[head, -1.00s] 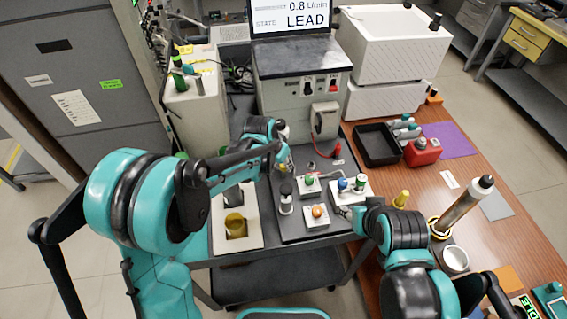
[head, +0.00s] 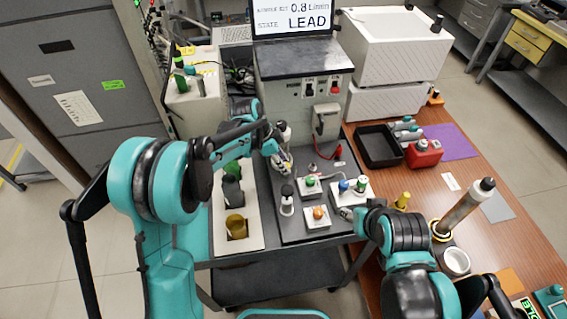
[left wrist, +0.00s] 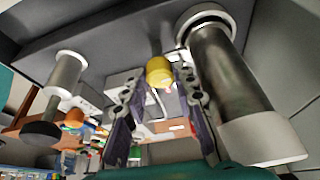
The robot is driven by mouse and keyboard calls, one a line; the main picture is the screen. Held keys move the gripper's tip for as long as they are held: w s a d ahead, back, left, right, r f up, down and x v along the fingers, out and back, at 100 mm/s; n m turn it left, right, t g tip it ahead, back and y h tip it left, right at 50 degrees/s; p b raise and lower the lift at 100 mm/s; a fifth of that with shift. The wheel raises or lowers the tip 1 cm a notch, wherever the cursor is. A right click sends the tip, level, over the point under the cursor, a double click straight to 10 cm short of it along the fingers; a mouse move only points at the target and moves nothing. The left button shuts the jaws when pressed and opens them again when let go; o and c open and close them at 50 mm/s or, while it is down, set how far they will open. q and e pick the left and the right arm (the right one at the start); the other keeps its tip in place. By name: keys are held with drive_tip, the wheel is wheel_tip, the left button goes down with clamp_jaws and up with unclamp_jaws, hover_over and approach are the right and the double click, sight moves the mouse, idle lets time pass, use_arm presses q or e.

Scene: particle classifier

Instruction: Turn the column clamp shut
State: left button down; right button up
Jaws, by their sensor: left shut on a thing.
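In the left wrist view a yellow knob (left wrist: 159,70), apparently the column clamp's, sits between the fingertips of my left gripper (left wrist: 160,88). The gripper is shut on it. A dark metal column (left wrist: 228,88) with a pale end stands right beside the right finger. In the head view my left gripper (head: 284,162) is at the back left of the dark plate, just below the column's pale top (head: 284,131); my wrist hides most of the clamp. My right gripper (head: 346,212) is low at the plate's right edge, near a white block with an orange knob (head: 318,213); its fingers are too small to read.
White blocks with a green knob (head: 310,182) and a blue knob (head: 343,185) stand on the plate. A black-capped cylinder (head: 287,200) stands in front. A grey instrument (head: 300,90) rises behind.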

use_arm(q)
drive_tip(key=shift+m, duration=0.6)
drive_tip(key=c, duration=1.2)
unclamp_jaws()
drive_tip(key=shift+g, duration=0.3)
